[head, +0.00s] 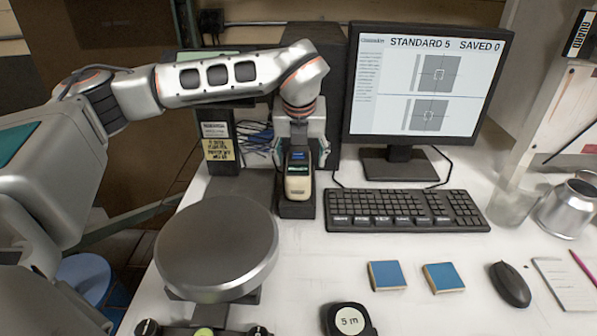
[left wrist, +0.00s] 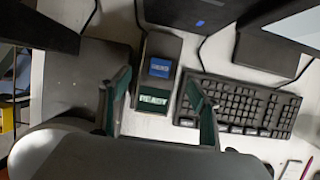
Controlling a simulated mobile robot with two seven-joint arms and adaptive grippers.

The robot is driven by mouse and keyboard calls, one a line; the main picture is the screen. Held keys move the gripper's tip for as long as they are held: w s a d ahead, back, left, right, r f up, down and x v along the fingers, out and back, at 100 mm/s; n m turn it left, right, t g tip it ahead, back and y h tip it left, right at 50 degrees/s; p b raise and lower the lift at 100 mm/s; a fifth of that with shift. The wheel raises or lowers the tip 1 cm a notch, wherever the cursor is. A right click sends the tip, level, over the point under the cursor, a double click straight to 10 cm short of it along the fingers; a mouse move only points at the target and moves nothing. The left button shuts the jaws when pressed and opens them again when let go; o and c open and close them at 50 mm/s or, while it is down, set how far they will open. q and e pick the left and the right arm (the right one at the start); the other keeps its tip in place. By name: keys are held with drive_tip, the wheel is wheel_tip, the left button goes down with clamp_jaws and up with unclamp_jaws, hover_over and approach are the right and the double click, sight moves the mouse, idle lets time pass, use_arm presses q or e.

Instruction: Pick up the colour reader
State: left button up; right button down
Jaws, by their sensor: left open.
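The colour reader (head: 298,184) is a small cream and dark handheld device with a blue screen and a green label. It stands in a black dock (head: 297,209) left of the keyboard. In the left wrist view the colour reader (left wrist: 159,68) shows its blue screen, with a green READY strip below. My left gripper (head: 301,158) is open and points down at the reader. Its two fingers show on either side of the reader in both views; in the left wrist view the gripper (left wrist: 158,84) has a gap on each side. I cannot tell its exact height. My right gripper is not in view.
A round grey plate (head: 217,245) stands front left of the dock. The keyboard (head: 405,210) and monitor (head: 427,85) are to the right. Two blue blocks (head: 387,275), a tape measure (head: 349,320) and a mouse (head: 510,284) lie in front. White table is bare between them.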

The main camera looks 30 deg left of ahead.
sight(299, 161)
use_arm(q)
drive_tip(key=shift+x, duration=1.8)
drive_tip(key=shift+a, duration=0.15)
drive_tip(key=c, duration=1.8)
drive_tip(key=shift+o, duration=0.2)
drive_tip(key=shift+r, duration=0.15)
